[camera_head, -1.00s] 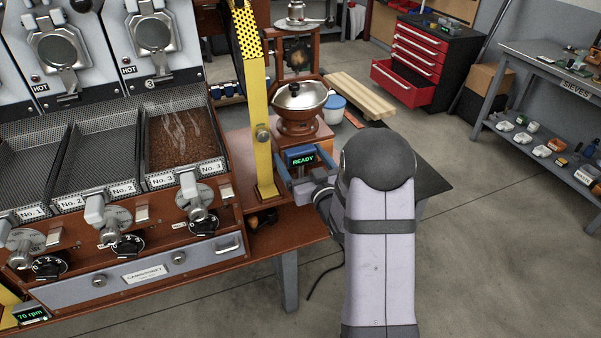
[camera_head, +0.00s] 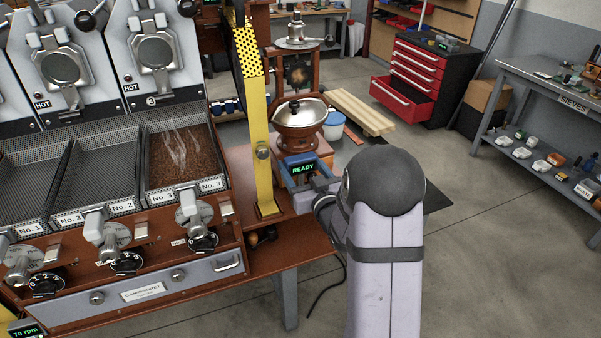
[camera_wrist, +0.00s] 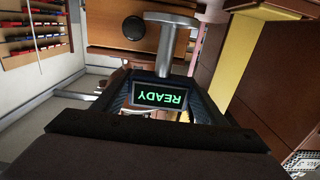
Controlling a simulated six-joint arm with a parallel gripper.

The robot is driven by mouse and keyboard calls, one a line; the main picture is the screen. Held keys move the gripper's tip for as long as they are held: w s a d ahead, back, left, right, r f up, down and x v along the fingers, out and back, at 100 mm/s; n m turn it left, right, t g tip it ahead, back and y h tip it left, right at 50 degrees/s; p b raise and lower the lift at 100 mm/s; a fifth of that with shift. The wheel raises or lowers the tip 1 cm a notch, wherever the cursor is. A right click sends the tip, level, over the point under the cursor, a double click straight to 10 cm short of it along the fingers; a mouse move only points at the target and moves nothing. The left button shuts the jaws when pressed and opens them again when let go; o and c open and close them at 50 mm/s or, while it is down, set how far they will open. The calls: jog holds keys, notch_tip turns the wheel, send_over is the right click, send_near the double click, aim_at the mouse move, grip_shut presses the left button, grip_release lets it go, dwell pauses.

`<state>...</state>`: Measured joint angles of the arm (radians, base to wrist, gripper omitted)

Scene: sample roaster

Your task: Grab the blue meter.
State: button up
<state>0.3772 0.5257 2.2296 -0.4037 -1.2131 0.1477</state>
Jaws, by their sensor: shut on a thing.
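The blue meter (camera_head: 299,160) is a small blue box with a dark screen reading READY in green. It is at the right end of the brown roaster bench, in front of the grinder. My gripper (camera_head: 304,181) is shut on the meter, with a finger on either side. In the wrist view the meter (camera_wrist: 160,97) sits between the jaws (camera_wrist: 160,108), its lettering upside down. Its underside is hidden, so I cannot tell whether it touches the bench.
A yellow post (camera_head: 257,130) stands close left of the meter. The grinder with a metal bowl (camera_head: 300,112) stands just behind. The roaster trays (camera_head: 95,180) lie to the left. Open floor (camera_head: 480,270) is on the right.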

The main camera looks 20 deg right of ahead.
notch_tip(320, 180, up, 15)
dwell(0.5)
jog(key=shift+r, duration=0.15)
